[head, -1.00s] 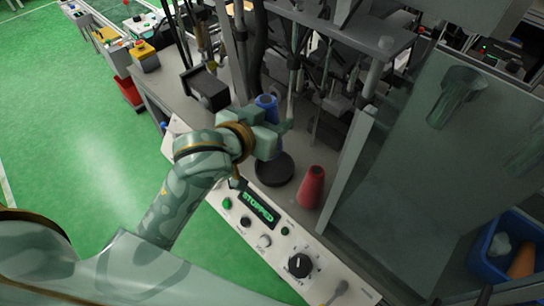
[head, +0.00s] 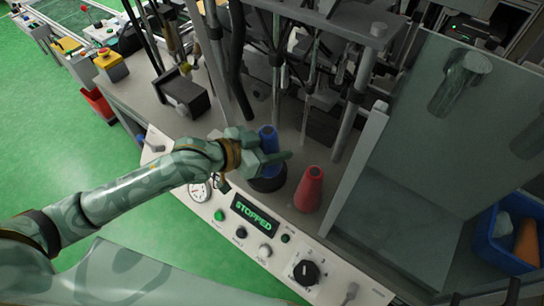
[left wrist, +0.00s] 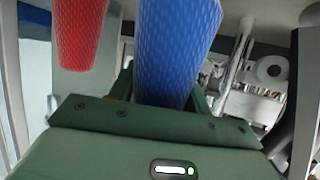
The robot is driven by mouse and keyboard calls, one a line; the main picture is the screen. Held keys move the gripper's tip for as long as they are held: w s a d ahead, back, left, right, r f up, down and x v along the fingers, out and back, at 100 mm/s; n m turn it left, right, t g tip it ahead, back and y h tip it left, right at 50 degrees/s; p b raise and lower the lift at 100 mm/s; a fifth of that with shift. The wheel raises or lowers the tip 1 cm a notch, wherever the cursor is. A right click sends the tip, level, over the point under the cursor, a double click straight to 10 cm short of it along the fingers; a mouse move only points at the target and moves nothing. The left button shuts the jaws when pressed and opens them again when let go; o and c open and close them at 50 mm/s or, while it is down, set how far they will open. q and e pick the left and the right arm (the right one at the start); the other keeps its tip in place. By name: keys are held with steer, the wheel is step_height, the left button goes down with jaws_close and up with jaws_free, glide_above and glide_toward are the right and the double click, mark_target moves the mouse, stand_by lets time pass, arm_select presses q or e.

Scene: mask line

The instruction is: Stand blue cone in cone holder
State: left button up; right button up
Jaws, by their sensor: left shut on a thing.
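The blue cone (head: 268,138) is upright in the jaws of my left gripper (head: 270,160), which is shut on it. In the left wrist view, the blue cone (left wrist: 175,50) rises from between the green fingers (left wrist: 150,112). The black round cone holder (head: 268,184) is directly below the gripper in the head view, partly covered by it. The gripper hides the cone's lower part, so I cannot tell whether the cone touches the holder. My right gripper is not in view.
A red cone (head: 309,190) stands just right of the holder, close to the gripper; it also shows in the left wrist view (left wrist: 80,32). A control panel (head: 255,216) reading STOPPED runs along the front. Machine rods stand behind. A clear guard (head: 400,190) is at right.

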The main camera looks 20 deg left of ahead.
arm_select(q)
steer(key=shift+w+a+f, duration=0.25)
steer(key=shift+w+f, duration=0.15)
steer(key=shift+f, duration=0.15)
steer(key=f, duration=0.1)
steer(key=f+b, duration=0.2)
steer(key=f, duration=0.1)
steer(key=shift+w+a, duration=0.2)
steer(key=shift+w, duration=0.05)
steer(key=shift+r, duration=0.15)
steer(key=o, duration=1.1)
